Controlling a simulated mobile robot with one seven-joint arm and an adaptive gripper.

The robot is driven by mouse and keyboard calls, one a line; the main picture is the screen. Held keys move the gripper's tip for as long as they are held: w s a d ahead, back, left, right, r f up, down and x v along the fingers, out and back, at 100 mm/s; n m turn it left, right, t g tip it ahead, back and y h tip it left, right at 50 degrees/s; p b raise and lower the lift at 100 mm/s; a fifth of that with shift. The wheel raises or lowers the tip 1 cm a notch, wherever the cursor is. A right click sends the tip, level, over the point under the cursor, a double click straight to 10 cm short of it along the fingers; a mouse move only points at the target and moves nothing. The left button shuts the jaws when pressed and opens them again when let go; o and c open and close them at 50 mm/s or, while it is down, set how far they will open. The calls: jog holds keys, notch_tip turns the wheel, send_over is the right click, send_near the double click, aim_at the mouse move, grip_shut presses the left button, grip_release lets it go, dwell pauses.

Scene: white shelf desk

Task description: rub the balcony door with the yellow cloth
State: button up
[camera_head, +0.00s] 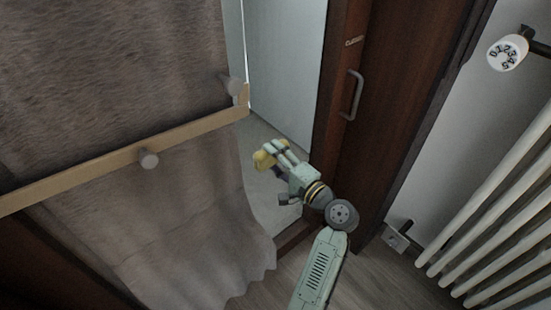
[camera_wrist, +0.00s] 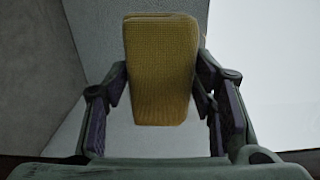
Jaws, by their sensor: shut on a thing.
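My gripper (camera_head: 279,159) is shut on the yellow cloth (camera_head: 262,160), which sticks out past its fingertips. In the wrist view the yellow cloth (camera_wrist: 161,70) is a folded, textured block between the two fingers of my gripper (camera_wrist: 160,95). The balcony door has a dark brown wooden frame (camera_head: 328,110) with a grey handle (camera_head: 353,95) and a pale pane (camera_head: 285,65). The cloth is in front of the lower pane area in the head view. I cannot tell whether it touches the pane.
A brown furry drape (camera_head: 110,70) and a wooden bar (camera_head: 90,172) with round knobs fill the left side. A white radiator (camera_head: 495,205) with a numbered valve knob (camera_head: 507,53) stands at the right. Bare wooden floor (camera_head: 375,280) shows below.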

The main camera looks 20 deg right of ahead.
aim_at(293, 121)
jog(key=shift+x, duration=0.8)
